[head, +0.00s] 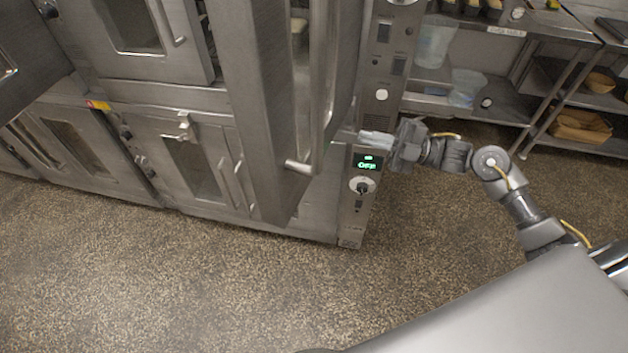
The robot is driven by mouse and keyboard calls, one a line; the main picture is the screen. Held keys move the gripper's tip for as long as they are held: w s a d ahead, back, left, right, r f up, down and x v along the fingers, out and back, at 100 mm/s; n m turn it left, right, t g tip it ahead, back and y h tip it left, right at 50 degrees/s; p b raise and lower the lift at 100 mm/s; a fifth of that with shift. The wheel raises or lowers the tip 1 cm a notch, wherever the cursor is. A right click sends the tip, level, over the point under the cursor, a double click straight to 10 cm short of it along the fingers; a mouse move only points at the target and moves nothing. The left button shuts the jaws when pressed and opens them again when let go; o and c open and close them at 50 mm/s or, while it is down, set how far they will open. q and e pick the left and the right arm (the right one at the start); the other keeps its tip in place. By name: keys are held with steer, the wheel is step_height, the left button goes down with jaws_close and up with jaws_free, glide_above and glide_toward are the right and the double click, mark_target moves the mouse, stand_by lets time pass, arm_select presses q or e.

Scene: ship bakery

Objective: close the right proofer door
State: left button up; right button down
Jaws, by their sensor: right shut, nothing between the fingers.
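The right proofer door (258,90) is a tall steel panel that stands open, swung out toward me in the middle of the head view. Its long bar handle (325,75) runs down its right side and ends at a lower mount. My right gripper (372,139) is shut and empty. It appears just right of the handle's lower end, in front of the control column (361,190) with its green display. I cannot tell whether its fingertips touch anything. The open door hides part of the proofer's inside. My left gripper is not in view.
More steel cabinet doors (185,165) stand to the left. Steel shelving (500,100) with clear tubs (466,86) and a bread basket (581,126) stands at the right. The speckled floor (210,280) in front is clear.

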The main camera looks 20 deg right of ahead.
steer(key=s+a+r+n+g+y, duration=0.1)
steer(key=s+a+r+n+g, duration=0.1)
steer(key=s+r+n+g, duration=0.25)
steer(key=n+g+h+p, duration=0.1)
steer(key=n+g+p, duration=0.3)
steer(key=n+g, duration=0.15)
glide_toward(289, 180)
steer(key=s+a, duration=0.2)
steer(key=s, duration=0.1)
steer(key=a, duration=0.1)
steer(key=w+a, duration=0.1)
steer(key=a, duration=0.1)
steer(key=shift+w+r+p, duration=0.15)
steer(key=shift+w+p, duration=0.2)
steer(key=shift+p, duration=0.05)
steer(key=shift+w+a, duration=0.4)
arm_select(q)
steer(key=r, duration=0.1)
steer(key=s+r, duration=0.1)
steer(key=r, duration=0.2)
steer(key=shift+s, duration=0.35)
